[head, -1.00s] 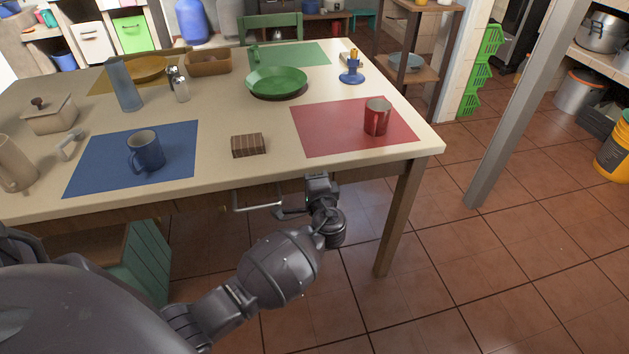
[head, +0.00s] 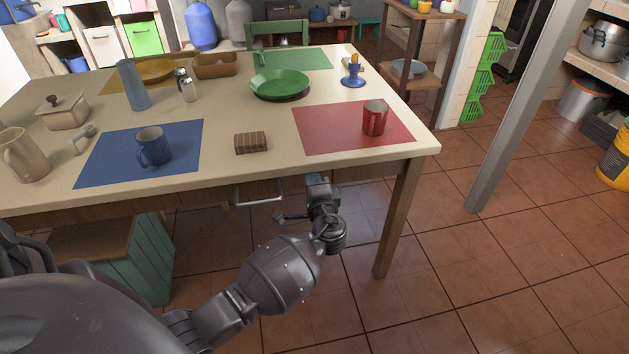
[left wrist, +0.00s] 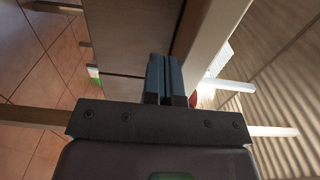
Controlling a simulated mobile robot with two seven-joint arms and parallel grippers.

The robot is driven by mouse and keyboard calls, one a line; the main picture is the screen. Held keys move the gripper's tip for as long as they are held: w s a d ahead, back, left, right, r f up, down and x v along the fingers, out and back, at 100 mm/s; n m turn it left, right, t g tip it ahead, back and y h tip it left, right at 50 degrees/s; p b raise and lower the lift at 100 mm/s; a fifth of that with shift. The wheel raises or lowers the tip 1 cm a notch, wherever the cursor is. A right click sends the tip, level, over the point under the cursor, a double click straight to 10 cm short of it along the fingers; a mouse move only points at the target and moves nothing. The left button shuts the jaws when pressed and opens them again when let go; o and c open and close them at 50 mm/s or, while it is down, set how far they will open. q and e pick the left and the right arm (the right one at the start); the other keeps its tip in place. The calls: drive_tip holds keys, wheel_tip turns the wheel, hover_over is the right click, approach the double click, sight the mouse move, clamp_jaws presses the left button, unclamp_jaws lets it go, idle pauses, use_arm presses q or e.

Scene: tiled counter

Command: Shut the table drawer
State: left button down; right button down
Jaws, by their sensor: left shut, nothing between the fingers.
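The table (head: 225,178) has a pale top and a brown wooden front. A pale bar handle (head: 258,196) hangs under its front edge, near the middle. The drawer front is mostly hidden under the tabletop, so how far the drawer stands out is unclear. My left gripper (head: 318,181) is right of the handle, close below the table's front edge. In the left wrist view its blue fingers (left wrist: 164,80) are together and empty, in front of a brown wooden panel (left wrist: 130,35). I cannot tell whether they touch it. My right gripper is not in view.
A blue mug (head: 154,147), a brown striped block (head: 251,143) and a red mug (head: 375,118) stand near the table's front. A table leg (head: 398,220) is right of my left arm. A green-sided stool (head: 150,260) is at left.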

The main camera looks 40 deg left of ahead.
use_arm(q)
drive_tip(key=p+v, duration=0.1)
drive_tip(key=v, duration=0.9)
drive_tip(key=shift+s+d, duration=0.15)
drive_tip(key=shift+d, duration=0.05)
